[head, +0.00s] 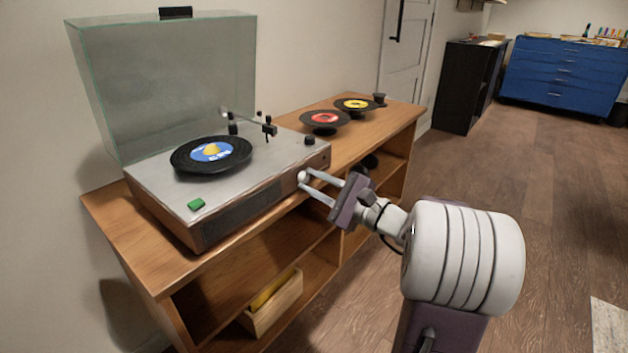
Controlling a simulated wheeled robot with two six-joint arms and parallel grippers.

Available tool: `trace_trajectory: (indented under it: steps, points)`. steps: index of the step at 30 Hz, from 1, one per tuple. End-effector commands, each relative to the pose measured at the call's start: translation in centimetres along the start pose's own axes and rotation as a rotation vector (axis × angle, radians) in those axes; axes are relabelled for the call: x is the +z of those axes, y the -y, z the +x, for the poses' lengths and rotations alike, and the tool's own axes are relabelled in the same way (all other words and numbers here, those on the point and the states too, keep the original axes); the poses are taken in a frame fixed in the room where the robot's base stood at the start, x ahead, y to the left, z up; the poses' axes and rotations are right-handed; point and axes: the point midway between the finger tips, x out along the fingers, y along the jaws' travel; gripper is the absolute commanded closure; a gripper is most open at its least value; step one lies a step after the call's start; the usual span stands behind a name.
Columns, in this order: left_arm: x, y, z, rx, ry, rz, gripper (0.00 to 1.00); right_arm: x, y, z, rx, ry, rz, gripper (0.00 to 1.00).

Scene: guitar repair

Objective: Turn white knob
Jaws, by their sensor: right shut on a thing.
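A white knob (302,177) sits on the front face of the record player (262,205), near its right end. My right gripper (306,181) reaches in from the right, with its two fingertips at the knob, shut on it. The fingers partly hide the knob, so its turn angle cannot be told. The record player has a raised clear lid and a black record (211,155) with a blue label on its platter. My left gripper is not in view.
The player stands on a wooden shelf unit (170,265). A green button (196,204) and a black knob (310,140) are on its top. Records with red (325,118) and yellow (355,104) labels lie to the right. Floor on the right is open.

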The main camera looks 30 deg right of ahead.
Motion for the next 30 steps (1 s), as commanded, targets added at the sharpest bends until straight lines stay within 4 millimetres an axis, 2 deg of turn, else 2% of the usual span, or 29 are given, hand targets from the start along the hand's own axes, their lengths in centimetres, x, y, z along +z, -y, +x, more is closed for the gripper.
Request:
trace_trajectory:
  steps: [12,13,15,25,30]
  points:
    - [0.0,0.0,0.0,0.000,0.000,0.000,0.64,-0.1,-0.1,0.0,0.002,-0.001,0.007,1.00]
    - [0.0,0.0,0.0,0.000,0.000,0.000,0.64,-0.1,-0.1,0.0,0.002,-0.001,0.007,0.70]
    - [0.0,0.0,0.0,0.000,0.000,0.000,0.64,-0.1,-0.1,0.0,0.002,-0.001,0.007,0.54]
    - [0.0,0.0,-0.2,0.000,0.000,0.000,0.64,0.0,0.0,-0.2,0.000,-0.002,0.006,0.54]
    - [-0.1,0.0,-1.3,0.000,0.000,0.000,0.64,0.1,0.4,-2.6,-0.004,-0.006,0.009,0.54]
